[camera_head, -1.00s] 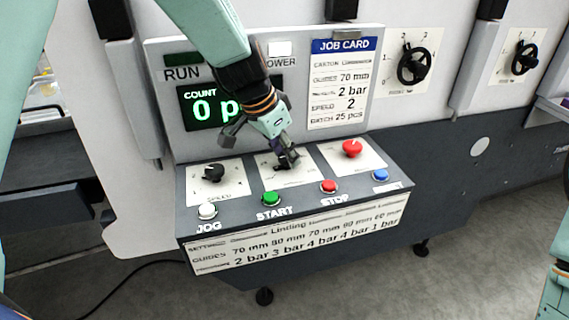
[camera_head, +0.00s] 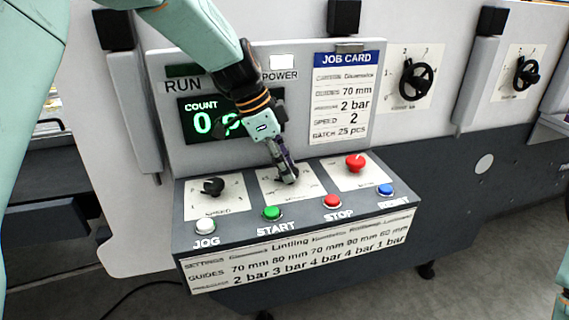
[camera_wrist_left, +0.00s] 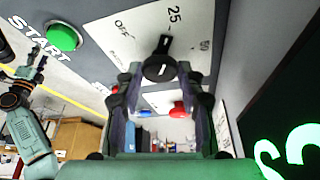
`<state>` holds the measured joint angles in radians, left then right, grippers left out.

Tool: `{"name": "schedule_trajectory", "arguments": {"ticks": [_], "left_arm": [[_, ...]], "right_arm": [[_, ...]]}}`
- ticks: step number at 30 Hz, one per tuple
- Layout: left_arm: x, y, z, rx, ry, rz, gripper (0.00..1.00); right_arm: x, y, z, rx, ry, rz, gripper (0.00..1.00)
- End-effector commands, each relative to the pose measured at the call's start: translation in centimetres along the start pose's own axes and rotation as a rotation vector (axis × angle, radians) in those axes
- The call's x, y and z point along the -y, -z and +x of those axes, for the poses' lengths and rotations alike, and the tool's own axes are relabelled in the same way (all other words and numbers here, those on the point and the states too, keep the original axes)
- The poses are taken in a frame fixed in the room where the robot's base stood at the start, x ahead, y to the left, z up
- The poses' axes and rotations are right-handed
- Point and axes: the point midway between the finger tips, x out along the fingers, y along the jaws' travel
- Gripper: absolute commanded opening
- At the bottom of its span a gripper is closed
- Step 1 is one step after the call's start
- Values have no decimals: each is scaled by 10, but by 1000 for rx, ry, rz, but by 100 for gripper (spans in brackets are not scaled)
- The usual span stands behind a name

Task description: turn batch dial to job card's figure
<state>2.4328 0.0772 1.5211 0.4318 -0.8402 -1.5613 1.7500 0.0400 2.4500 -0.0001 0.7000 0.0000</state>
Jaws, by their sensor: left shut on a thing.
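The batch dial is a black knob on a white plate, the middle of three on the sloped panel. In the left wrist view the dial (camera_wrist_left: 158,66) has its pointer towards the 25 mark, between OFF and 50. My left gripper (camera_head: 288,178) is shut on the dial and hides most of it in the head view; in the wrist view its fingers (camera_wrist_left: 160,88) stand on both sides of the knob. The job card (camera_head: 341,98) reads batch 25 pcs.
The speed dial (camera_head: 213,187) is left of the batch dial, and a red knob (camera_head: 355,162) is right. Below sit the white jog (camera_head: 205,226), green start (camera_head: 271,213), red stop (camera_head: 332,201) and blue (camera_head: 386,189) buttons.

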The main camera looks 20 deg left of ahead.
Motion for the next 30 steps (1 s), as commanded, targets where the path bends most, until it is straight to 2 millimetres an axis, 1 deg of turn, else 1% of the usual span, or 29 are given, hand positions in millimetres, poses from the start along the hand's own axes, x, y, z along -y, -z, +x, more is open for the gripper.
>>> {"name": "schedule_trajectory", "arguments": {"ticks": [1, 14, 15, 22, 30], "left_arm": [[-2, -1, 3, 3, -9, 3, 7], [-2, -2, 3, 3, -13, 8, 7], [-2, -2, 3, 3, -13, 8, 42], [-1, -1, 2, 2, -9, 9, 61], [0, 0, 0, 1, -6, 9, 61]], "right_arm": [[0, 0, 0, 0, 0, 0, 56], [0, 0, 0, 0, 0, 0, 56], [0, 0, 0, 0, 0, 0, 56], [0, 0, 0, 0, 0, 0, 56], [0, 0, 0, 0, 0, 0, 56]]}}
